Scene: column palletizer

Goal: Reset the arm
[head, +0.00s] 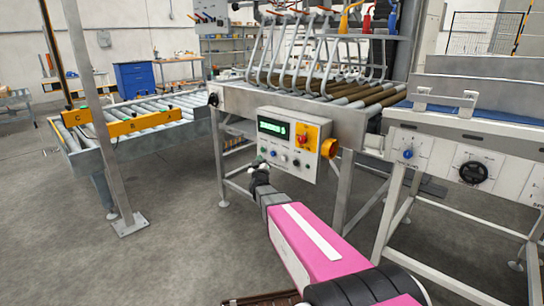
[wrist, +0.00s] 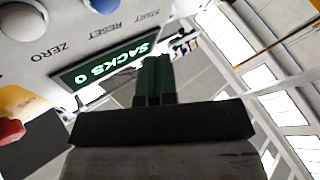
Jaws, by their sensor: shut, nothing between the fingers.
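My gripper (head: 259,165) is at the end of my pink arm, close in front of the lower left of a white control box (head: 309,165). Its two dark fingers show together in the wrist view (wrist: 155,78), shut and empty. In that view the fingers overlap the edge of a green-lit display (wrist: 110,62) reading "SACKS 0". The labels ZERO, RESET and START run beside it. A blue button (wrist: 104,5) and a white button (wrist: 22,20) are at the upper left. I cannot tell whether the fingertips touch the box.
The box has a red button on a yellow plate (head: 303,138) and an orange knob (head: 329,148) on its side. A machine with a blue dial (head: 408,154) stands right. Floor at the lower left is clear.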

